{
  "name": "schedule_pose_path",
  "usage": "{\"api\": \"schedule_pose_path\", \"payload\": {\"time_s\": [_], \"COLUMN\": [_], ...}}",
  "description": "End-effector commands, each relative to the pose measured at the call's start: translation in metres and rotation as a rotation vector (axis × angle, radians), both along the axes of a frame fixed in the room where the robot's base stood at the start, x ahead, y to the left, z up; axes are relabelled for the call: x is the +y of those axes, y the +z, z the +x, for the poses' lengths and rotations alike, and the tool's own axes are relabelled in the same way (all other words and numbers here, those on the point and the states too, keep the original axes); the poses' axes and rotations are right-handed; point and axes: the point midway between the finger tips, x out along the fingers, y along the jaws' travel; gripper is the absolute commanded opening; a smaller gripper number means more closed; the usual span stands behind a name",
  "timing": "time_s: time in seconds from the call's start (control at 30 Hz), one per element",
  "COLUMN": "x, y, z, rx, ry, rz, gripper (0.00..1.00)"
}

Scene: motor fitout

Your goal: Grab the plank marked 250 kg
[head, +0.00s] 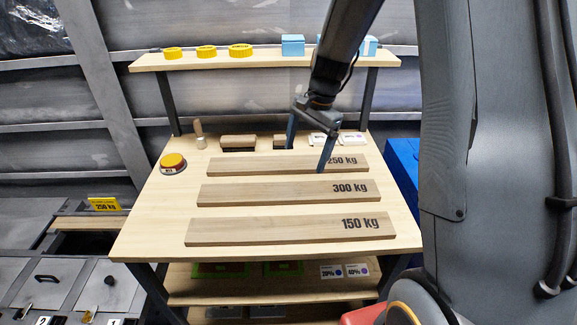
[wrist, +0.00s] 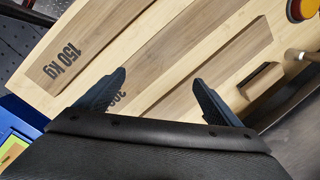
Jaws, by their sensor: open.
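The plank marked 250 kg (head: 250,165) lies flat at the back of the three planks on the wooden table. Its label is at the right end, partly covered by a finger of my gripper. It also shows in the wrist view (wrist: 238,52), where its label end is hidden by the gripper. My gripper (head: 307,152) is open and empty, above the right part of this plank. In the wrist view, the open fingers (wrist: 159,78) spread over the planks, with nothing between them.
The 300 kg plank (head: 270,193) lies in front, then the 150 kg plank (head: 270,230). Behind are a brush (head: 200,136) and wooden-topped blocks (head: 238,142). A yellow-topped button (head: 173,162) stands left. An upper shelf (head: 190,62) spans the back.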

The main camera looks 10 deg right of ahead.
Motion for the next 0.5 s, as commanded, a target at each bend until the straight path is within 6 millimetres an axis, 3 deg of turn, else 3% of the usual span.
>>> {"api": "schedule_pose_path", "payload": {"time_s": [0.03, 0.1, 0.2, 0.33, 0.5], "x": [-0.005, -0.009, -0.014, -0.018, -0.02], "y": [-0.011, -0.021, -0.035, -0.048, -0.056], "z": [0.024, 0.053, 0.087, 0.117, 0.133], "rx": [0.024, 0.058, 0.105, 0.152, 0.183], "ry": [-0.107, -0.258, -0.438, -0.6, -0.694], "rz": [0.033, 0.082, 0.145, 0.204, 0.241], "gripper": [0.88, 0.88, 0.88, 0.88, 0.88]}}
